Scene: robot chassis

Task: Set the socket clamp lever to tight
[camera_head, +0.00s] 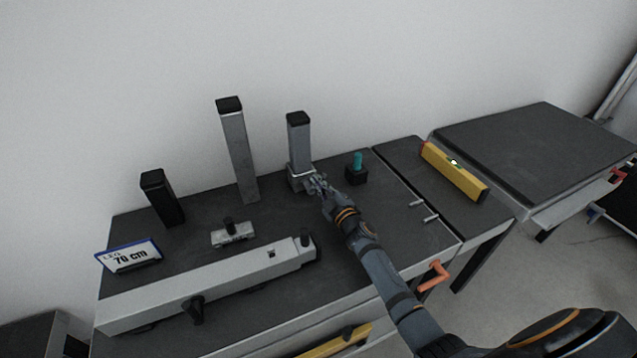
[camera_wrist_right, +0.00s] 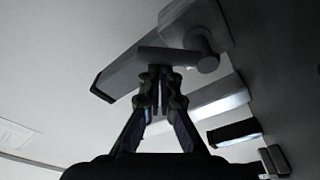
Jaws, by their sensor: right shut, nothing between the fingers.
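A metal socket (camera_head: 296,171) holds a short grey post (camera_head: 299,145) with a black cap, upright near the back of the dark table. My right gripper (camera_head: 318,184) is at the front right side of this socket and hides part of it. In the right wrist view, the clamp lever (camera_wrist_right: 135,70) is a long grey bar running from a round pivot (camera_wrist_right: 204,52) beside the socket's pale block. The fingertips (camera_wrist_right: 160,75) are together with nothing between them, at the middle of the lever. I cannot tell whether they touch it. My left gripper is out of view.
A taller grey post (camera_head: 238,150), a black post (camera_head: 161,198), a "LEG 70 cm" sign (camera_head: 130,257) and a long grey beam (camera_head: 200,287) stand or lie to the left. A teal-knobbed black block (camera_head: 357,173) and a yellow level (camera_head: 455,172) are to the right.

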